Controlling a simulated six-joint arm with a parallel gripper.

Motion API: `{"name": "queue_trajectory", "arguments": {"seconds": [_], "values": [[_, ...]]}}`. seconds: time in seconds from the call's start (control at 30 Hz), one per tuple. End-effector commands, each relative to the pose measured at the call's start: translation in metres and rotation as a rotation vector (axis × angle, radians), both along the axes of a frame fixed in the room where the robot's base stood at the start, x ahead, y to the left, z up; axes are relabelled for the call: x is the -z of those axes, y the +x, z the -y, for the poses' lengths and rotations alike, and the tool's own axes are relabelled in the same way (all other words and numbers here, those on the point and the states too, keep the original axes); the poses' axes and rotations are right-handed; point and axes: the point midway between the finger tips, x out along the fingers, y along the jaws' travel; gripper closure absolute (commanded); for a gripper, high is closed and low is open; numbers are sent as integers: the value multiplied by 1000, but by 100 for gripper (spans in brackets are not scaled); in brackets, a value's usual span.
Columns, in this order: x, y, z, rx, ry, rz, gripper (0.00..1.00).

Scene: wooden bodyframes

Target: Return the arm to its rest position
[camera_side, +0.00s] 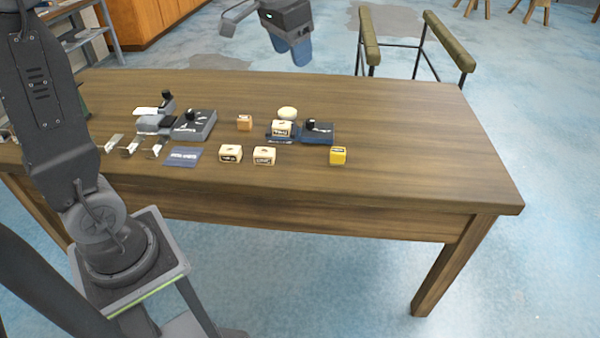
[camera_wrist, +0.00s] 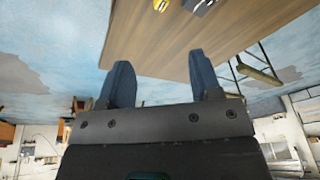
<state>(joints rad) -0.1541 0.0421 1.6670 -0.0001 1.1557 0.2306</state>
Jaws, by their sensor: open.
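My gripper (camera_side: 291,48) hangs above the far edge of the wooden table at the top middle of the side view, well clear of the things on it. In the wrist view its two blue fingers (camera_wrist: 160,85) stand apart with nothing between them. The gripper is open and empty. Most of my arm between the base and the wrist is outside the side view.
The table (camera_side: 420,180) bears a dark blue fixture (camera_side: 318,135) with a cream block (camera_side: 282,129) on it, a grey fixture (camera_side: 195,125), a yellow block (camera_side: 338,155), an orange block (camera_side: 244,122) and other small pieces. A chair (camera_side: 445,40) stands behind. The table's right side is clear.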

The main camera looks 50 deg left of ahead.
Motion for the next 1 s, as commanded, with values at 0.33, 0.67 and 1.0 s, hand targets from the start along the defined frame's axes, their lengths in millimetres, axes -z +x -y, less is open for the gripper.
{"name": "queue_trajectory", "arguments": {"seconds": [0.33, 0.67, 1.0], "values": [[19, -141, 49, -37, -35, 148, 42], [62, -206, 63, -59, -68, 219, 42], [65, -209, 64, -61, -70, 220, 42]]}}
